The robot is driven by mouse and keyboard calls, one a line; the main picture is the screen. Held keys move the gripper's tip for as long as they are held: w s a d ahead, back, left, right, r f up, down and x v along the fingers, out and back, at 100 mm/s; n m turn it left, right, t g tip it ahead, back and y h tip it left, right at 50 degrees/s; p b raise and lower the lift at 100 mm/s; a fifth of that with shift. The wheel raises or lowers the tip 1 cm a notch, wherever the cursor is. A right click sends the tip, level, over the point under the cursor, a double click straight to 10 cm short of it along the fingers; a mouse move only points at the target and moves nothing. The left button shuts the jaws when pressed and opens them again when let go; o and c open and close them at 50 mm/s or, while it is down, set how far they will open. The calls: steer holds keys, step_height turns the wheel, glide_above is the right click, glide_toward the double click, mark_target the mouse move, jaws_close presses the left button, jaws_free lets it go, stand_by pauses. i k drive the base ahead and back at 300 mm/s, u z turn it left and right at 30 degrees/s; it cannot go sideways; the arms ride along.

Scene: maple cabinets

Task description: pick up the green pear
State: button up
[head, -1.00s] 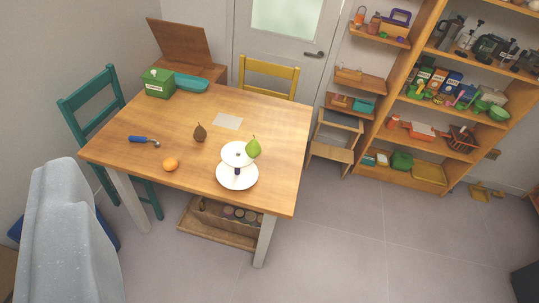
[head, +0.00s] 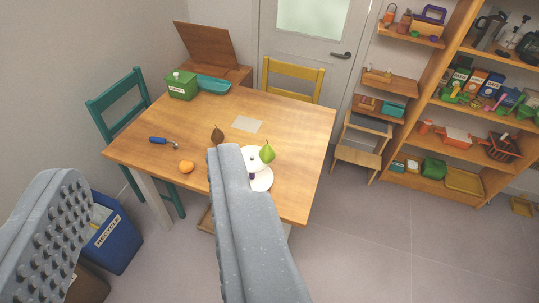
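The green pear (head: 267,153) rests on the right side of the small upper tier of a white two-tier stand (head: 263,182) on the wooden table (head: 300,135). My gripper (head: 147,165) is open and empty, its two grey fingers wide apart. The right finger covers the left part of the stand in the picture, and its tip is left of the pear. The left finger, with nubs on its face, is at the lower left. I see no contact with the pear.
A brown pear (head: 217,134), an orange (head: 187,167), a blue-handled tool (head: 163,141) and a green box (head: 182,85) are on the table. A teal chair (head: 127,115) and a yellow chair (head: 293,76) stand beside it. A blue recycling bin (head: 113,240) is lower left.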

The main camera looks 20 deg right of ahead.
mark_target(267, 154)
steer(key=z, duration=0.05)
steer(key=i, duration=1)
steer(key=u, duration=0.05)
